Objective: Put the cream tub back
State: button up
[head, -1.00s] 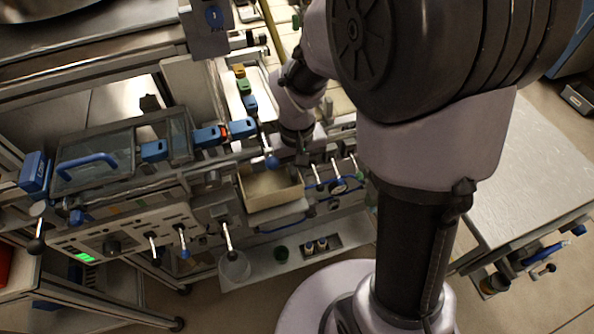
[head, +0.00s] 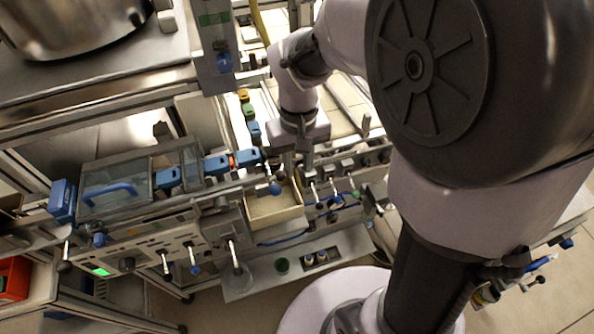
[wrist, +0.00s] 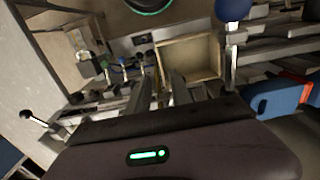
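The cream tub (head: 273,212) is an open, empty-looking rectangular box with thin walls. It sits in the middle of the head view, at the front of the machine, above the lower metal shelf. It also shows in the wrist view (wrist: 192,58), just beyond my fingers. My gripper (head: 293,172) points down at the tub's far right side in the head view. In the wrist view its two fingers (wrist: 160,82) are apart, with a gap between them near the tub's wall. I cannot tell whether they touch the wall.
Levers with blue and dark knobs (head: 274,188) stand close around the tub. A control panel (head: 150,250) with a green display is to the left. A red bin (head: 14,278) is far left.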

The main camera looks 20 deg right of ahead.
jog(key=s+a+r+m+t+y, duration=0.1)
jog(key=s+a+r+m+t, duration=0.1)
jog(key=s+r, duration=0.4)
jog(key=s+a+r+m+t+y+p, duration=0.1)
jog(key=s+r+m+t, duration=0.1)
jog(key=s+r, duration=0.4)
jog(key=shift+s+a+r+t, duration=0.2)
jog(key=shift+a+r+t, duration=0.2)
jog(key=shift+r+t, duration=0.45)
jog(key=shift+f, duration=0.1)
